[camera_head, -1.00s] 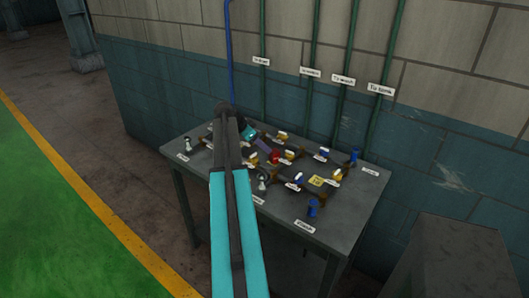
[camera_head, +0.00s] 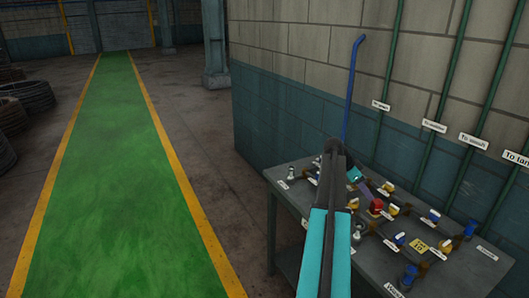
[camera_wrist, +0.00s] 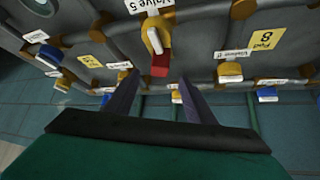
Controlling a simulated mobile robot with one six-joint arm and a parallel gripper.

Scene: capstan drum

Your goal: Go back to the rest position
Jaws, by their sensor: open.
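My gripper (camera_head: 374,188) is open above the grey valve table (camera_head: 285,195), partly hidden behind my teal arm in the head view. In the wrist view my gripper (camera_wrist: 159,77) shows two purple fingers spread apart with nothing held between them. A valve with a yellow and red handle (camera_wrist: 157,38), beside a label reading "Valve 5", lies just beyond the fingertips in that view. I cannot tell whether a finger touches it. A red part (camera_head: 376,206) shows close below the gripper in the head view.
The table carries several valves with yellow or blue handles, pipes and labels. A blue pipe (camera_head: 352,85) and green pipes (camera_head: 439,85) rise along the brick wall (camera_head: 300,55). A green walkway (camera_head: 110,170) lies clear at the left, with dark coils (camera_head: 28,95) beyond it.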

